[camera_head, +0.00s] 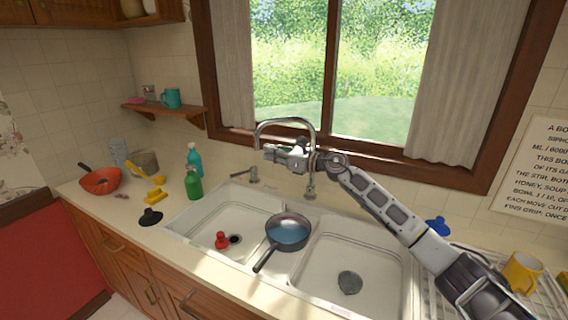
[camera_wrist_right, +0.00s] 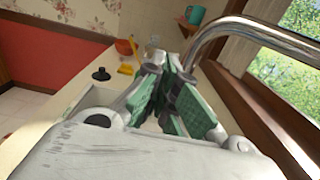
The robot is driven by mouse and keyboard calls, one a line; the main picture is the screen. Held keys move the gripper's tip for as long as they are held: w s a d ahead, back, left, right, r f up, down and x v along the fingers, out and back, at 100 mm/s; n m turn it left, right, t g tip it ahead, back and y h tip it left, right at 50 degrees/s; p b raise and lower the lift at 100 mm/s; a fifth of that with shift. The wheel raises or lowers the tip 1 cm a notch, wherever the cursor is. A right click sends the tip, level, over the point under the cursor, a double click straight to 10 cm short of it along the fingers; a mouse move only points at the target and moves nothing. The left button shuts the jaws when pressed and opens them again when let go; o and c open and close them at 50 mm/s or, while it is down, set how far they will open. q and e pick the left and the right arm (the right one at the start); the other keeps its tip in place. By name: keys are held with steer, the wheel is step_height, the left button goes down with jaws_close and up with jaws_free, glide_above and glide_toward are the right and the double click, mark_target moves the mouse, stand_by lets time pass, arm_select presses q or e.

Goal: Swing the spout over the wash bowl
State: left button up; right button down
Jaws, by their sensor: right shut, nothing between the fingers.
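The chrome spout (camera_head: 288,121) rises from behind the sink and arches to the left, its end hanging toward the left bowl side. It also crosses the upper right of the wrist view (camera_wrist_right: 245,27). The sink has a left bowl (camera_head: 208,222) and a right bowl (camera_head: 323,262); I cannot tell which is the wash bowl. My right gripper (camera_head: 270,152) is shut and empty, beneath the spout's arch and pointing left. Its green-padded fingers (camera_wrist_right: 168,90) lie beside the spout; I cannot tell whether they touch it. My left gripper is out of view.
A pan of blue liquid (camera_head: 289,232) sits on the divider between the bowls. A red plunger-like item (camera_head: 221,240) is in the left bowl, a grey item (camera_head: 350,284) in the right. Green bottle (camera_head: 194,186) stands left; yellow mug (camera_head: 522,272) right. The window is close behind.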

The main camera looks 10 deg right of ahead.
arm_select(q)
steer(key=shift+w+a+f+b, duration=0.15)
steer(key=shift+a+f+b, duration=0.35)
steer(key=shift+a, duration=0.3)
arm_select(e)
steer(key=s+d, duration=0.2)
steer(key=s, duration=0.5)
steer(key=shift+s+d, duration=0.15)
steer(key=shift+d, duration=0.1)
arm_select(q)
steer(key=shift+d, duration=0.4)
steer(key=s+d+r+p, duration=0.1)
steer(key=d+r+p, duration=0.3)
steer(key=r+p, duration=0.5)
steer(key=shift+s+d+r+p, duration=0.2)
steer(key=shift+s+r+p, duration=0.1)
steer(key=shift+p, duration=0.05)
arm_select(e)
step_height(320, 180, up, 10)
steer(key=shift+f, duration=0.15)
